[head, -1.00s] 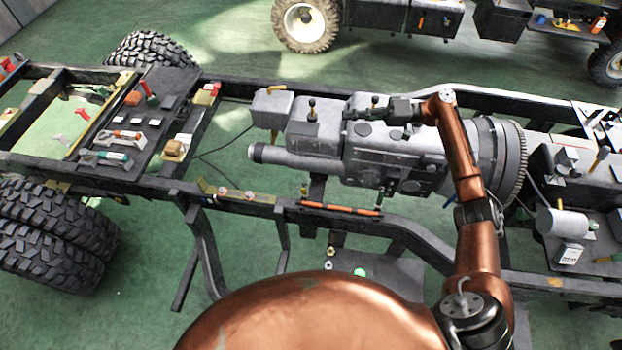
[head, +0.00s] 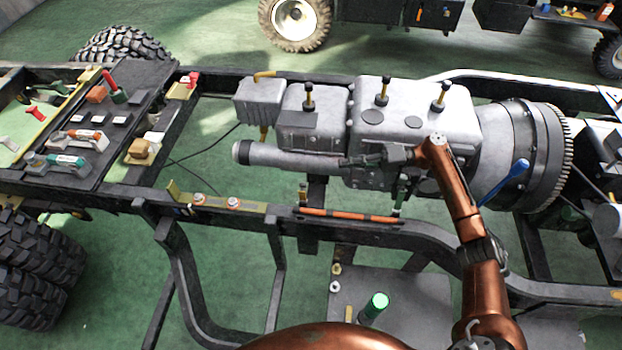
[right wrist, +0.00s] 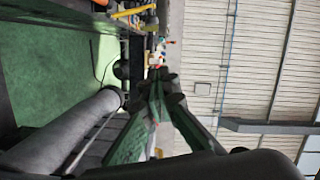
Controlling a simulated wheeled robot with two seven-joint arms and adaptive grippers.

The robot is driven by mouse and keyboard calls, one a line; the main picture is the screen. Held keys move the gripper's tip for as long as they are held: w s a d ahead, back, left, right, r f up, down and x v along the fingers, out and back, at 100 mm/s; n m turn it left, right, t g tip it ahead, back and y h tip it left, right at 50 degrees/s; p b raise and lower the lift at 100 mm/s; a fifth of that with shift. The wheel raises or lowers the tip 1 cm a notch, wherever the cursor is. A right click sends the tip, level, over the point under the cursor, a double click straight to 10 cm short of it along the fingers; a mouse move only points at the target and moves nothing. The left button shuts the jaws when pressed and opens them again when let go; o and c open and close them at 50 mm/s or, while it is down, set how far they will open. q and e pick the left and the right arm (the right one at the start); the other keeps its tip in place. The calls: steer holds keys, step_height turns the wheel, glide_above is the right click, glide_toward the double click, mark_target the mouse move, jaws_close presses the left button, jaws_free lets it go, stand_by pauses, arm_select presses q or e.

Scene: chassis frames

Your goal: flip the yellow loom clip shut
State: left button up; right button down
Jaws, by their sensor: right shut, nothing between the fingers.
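My left gripper is not in view.
A yellow bracket (head: 250,206) with bolts is on the rail to the left. The grey gearbox (head: 370,135) and its pipe (head: 290,156) lie behind. A green-lit cylinder (head: 376,304) stands below on a plate.

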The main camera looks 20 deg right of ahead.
mark_target(303, 192)
steer(key=shift+r, duration=0.15)
steer(key=shift+a, duration=0.1)
steer(key=s+a+f, duration=0.1)
steer(key=a+f, duration=0.1)
steer(key=a, duration=0.9)
steer(key=shift+s, duration=0.3)
steer(key=shift+a, duration=0.1)
